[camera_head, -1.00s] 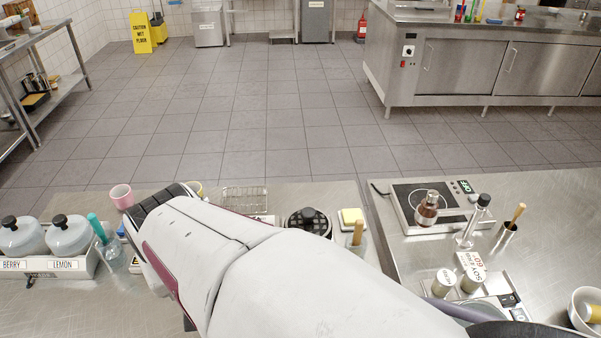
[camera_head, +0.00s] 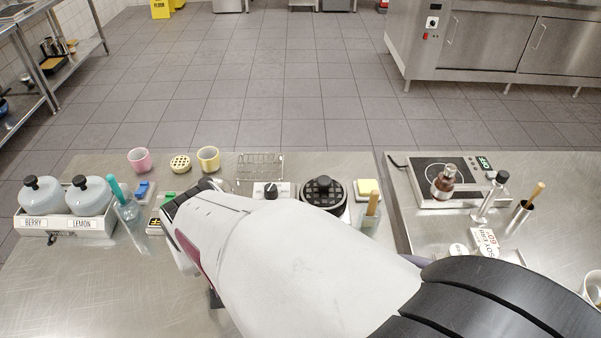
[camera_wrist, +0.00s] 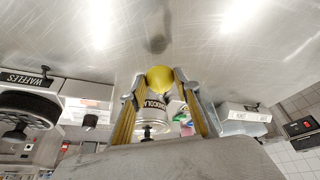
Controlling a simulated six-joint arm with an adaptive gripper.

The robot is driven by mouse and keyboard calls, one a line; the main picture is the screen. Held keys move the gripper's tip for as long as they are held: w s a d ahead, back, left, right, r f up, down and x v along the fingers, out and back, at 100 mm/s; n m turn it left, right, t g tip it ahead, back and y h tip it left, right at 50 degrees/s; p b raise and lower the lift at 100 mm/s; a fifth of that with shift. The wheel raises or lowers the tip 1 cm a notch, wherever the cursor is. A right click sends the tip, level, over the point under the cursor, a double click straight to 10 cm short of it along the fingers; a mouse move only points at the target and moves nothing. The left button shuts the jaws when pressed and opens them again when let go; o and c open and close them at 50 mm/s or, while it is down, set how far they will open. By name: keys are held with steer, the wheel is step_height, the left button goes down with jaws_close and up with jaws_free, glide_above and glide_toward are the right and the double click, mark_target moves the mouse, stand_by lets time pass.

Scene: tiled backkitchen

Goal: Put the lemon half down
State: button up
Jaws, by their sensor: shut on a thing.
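The lemon half (camera_wrist: 160,77) shows yellow and rounded in the wrist view, between the fingertips of my gripper (camera_wrist: 159,88). My gripper is shut on it. A steel surface (camera_wrist: 230,45) fills the upper part of that view, with a dark smudge near the lemon half; I cannot tell how far the fruit is from the steel. In the head view my own arm hides the gripper and the lemon half, above the left steel counter (camera_head: 110,285).
A rack (camera_head: 60,226) with BERRY and LEMON jars stands at left, beside a glass (camera_head: 128,208) with a teal-handled tool. A pink cup (camera_head: 139,160), yellow cup (camera_head: 208,159), wire rack (camera_head: 259,168) and round black iron (camera_head: 323,193) stand behind. The counter's front left is bare.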

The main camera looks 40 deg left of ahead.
steer(key=shift+f, duration=0.25)
steer(key=shift+f, duration=1.8)
steer(key=shift+f, duration=0.15)
steer(key=o, duration=1.1)
steer(key=v, duration=1.2)
